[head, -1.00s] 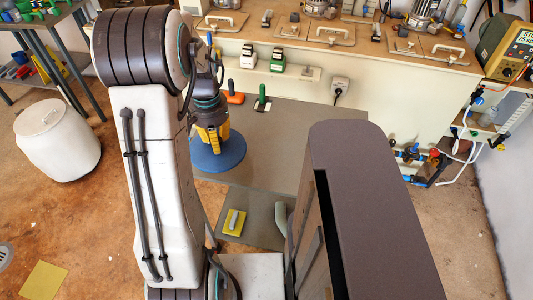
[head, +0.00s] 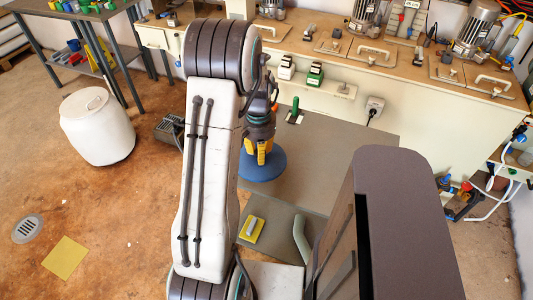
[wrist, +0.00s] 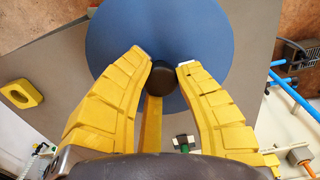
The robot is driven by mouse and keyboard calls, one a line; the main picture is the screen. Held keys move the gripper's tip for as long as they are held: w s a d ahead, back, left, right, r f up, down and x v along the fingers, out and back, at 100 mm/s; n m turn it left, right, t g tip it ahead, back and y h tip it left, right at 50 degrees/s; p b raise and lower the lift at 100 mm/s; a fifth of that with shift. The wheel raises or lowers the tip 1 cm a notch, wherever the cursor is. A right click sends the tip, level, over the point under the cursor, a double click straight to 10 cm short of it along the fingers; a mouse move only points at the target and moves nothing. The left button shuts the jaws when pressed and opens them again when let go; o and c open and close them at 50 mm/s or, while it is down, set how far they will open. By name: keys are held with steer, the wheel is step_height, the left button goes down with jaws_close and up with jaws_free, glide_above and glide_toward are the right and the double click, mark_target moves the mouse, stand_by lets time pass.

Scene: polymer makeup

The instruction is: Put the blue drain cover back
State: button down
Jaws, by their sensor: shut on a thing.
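The blue drain cover (head: 264,168) is a round flat disc with a dark knob at its middle. My gripper (head: 258,153) hangs in front of the bench with its yellow fingers pointing down to the cover. In the wrist view the fingers (wrist: 163,65) are shut on the dark knob (wrist: 160,77), and the blue disc (wrist: 120,35) spreads out beyond the fingertips. The cover is over a grey flat surface (head: 335,155); I cannot tell the gap below it. A round grey slotted floor drain (head: 27,229) is at the far left of the head view.
A yellow square (head: 65,258) lies on the floor near the drain. A white barrel (head: 97,125) stands at the left, with a dark crate-like object (head: 170,128) behind my arm. A cluttered bench (head: 400,95) runs along the back. The brown floor at left is mostly clear.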

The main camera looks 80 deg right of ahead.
steer(key=d+f, duration=0.2)
steer(key=d, duration=0.1)
steer(key=s+d+f+p, duration=0.1)
steer(key=d, duration=0.1)
steer(key=shift+d+f, duration=0.25)
steer(key=shift+f+p, duration=0.3)
steer(key=shift+f, duration=1.65)
steer(key=c, duration=1.1)
jaws_free()
steer(key=shift+o, duration=0.2)
step_height(320, 180, up, 12)
steer(key=shift+f+b, duration=0.2)
steer(key=shift+b, duration=0.1)
steer(key=shift+r, duration=0.25)
